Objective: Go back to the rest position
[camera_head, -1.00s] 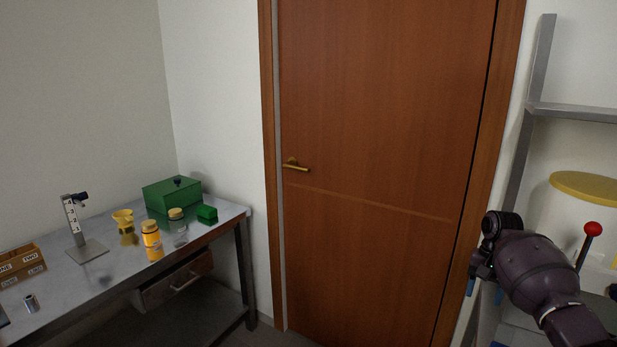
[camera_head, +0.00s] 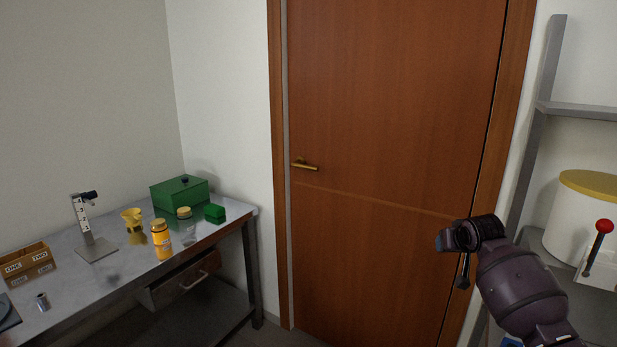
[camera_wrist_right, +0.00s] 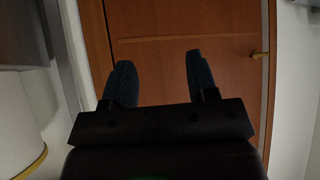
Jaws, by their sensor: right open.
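My right arm comes in from the lower right in the head view. Its gripper (camera_head: 458,262) is in front of the right part of the brown door, and its fingers are small and partly hidden there. In the right wrist view the two blue-grey fingers of my right gripper (camera_wrist_right: 160,82) stand apart with nothing between them. The door (camera_wrist_right: 180,75) with its handle fills the space beyond them. My left gripper does not show in either view.
A metal table (camera_head: 115,275) at the left bears a green box (camera_head: 180,193), an orange bottle (camera_head: 161,240), a yellow funnel (camera_head: 132,218) and other items. Its drawer (camera_head: 180,285) hangs below. The closed door (camera_head: 390,120) is ahead. A shelf (camera_head: 575,110) and white drum (camera_head: 570,220) stand at the right.

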